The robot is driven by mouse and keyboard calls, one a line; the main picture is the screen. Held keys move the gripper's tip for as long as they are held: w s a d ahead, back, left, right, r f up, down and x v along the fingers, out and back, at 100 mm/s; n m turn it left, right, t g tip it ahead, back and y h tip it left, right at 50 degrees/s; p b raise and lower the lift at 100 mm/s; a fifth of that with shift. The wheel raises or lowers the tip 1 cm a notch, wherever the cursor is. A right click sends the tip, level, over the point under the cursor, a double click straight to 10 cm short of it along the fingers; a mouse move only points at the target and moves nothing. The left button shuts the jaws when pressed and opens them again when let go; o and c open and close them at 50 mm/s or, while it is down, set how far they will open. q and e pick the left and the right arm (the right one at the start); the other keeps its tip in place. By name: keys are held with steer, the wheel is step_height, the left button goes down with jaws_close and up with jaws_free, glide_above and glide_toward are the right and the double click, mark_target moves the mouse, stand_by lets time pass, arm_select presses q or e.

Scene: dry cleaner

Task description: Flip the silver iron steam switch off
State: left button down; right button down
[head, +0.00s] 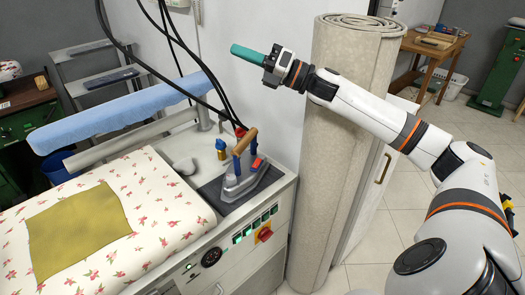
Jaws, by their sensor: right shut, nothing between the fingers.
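The silver iron (240,184) stands on a dark rest pad (212,193) at the right end of the ironing table. It has a brown handle, with blue and red parts near it. The front control panel (228,257) below the iron carries a row of small green-lit switches (256,223). Their labels and the exact steam switch are too small to tell. My right gripper (236,49), with teal fingers, is shut and empty. It is up against the view of the white wall, above the iron and well clear of the panel. My left gripper is out of view.
A rolled carpet (340,150) stands just right of the table. Black hoses hang above the iron. A blue padded arm (130,112) and olive cloth (78,222) are left.

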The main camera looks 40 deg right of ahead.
steer(key=w+d+f+m+h+p, duration=0.2)
steer(key=d+f+m+h, duration=0.7)
steer(key=m, duration=0.9)
steer(key=s+a+f+m+g+h+p, duration=0.1)
steer(key=s+f+m+g+p, duration=0.1)
steer(key=s+f+m+g, duration=0.6)
step_height(320, 180, down, 4)
steer(key=m, duration=0.3)
steer(key=shift+g+h, duration=0.3)
steer(key=shift+h, duration=0.1)
steer(key=shift+w+f, duration=0.1)
steer(key=p, duration=0.3)
glide_above(257, 163)
steer(key=s, duration=0.1)
step_height(257, 163, down, 7)
steer(key=f, duration=0.1)
steer(key=d+f, duration=0.1)
steer(key=f, duration=0.1)
steer(key=shift+d, duration=0.15)
steer(key=shift+f, duration=0.5)
